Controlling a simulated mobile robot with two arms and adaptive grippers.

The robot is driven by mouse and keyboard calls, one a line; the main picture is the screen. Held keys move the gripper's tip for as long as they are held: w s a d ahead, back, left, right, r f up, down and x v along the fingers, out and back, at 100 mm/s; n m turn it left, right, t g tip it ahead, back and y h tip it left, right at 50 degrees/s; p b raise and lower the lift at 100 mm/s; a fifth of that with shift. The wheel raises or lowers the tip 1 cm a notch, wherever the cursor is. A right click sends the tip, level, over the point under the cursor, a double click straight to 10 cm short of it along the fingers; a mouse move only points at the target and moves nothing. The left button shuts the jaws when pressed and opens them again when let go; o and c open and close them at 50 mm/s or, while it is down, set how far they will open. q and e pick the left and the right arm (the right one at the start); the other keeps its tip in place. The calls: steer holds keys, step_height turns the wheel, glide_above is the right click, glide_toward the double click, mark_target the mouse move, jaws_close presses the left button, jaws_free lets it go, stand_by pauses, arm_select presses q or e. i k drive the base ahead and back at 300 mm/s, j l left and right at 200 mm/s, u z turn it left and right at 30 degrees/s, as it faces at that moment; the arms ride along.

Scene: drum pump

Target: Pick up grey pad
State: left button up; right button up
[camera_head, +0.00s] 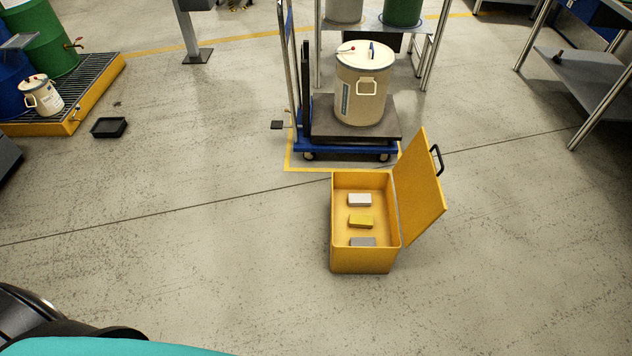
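An open yellow box (360,262) stands on the floor right of the middle in the head view. Its lid (421,190) is tilted open to the right. Inside, a grey pad (362,242) lies nearest the front wall, which hides part of it. A yellow pad (360,222) lies in the middle, and a white or light grey pad (360,200) lies toward the back. Neither of my grippers is in view.
Behind the box stands a blue cart (345,148) carrying a cream drum (362,90). A metal table (590,80) is at the right. A yellow spill pallet (100,95) with drums and a small black tray (109,127) are at the left. The floor around the box's front and left is clear.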

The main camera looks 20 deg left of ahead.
mark_target(365, 241)
steer(key=u, duration=1.25)
steer(key=z, duration=1.25)
steer(key=i+l+u, duration=0.15)
steer(key=i+l, duration=0.15)
steer(key=i+l+u, duration=0.1)
steer(key=i+l, duration=0.2)
steer(key=l, duration=0.15)
steer(key=i+l+u, duration=0.15)
steer(key=i+l, duration=0.15)
steer(key=i+l+u, duration=0.15)
steer(key=l, duration=0.4)
steer(key=i, duration=0.1)
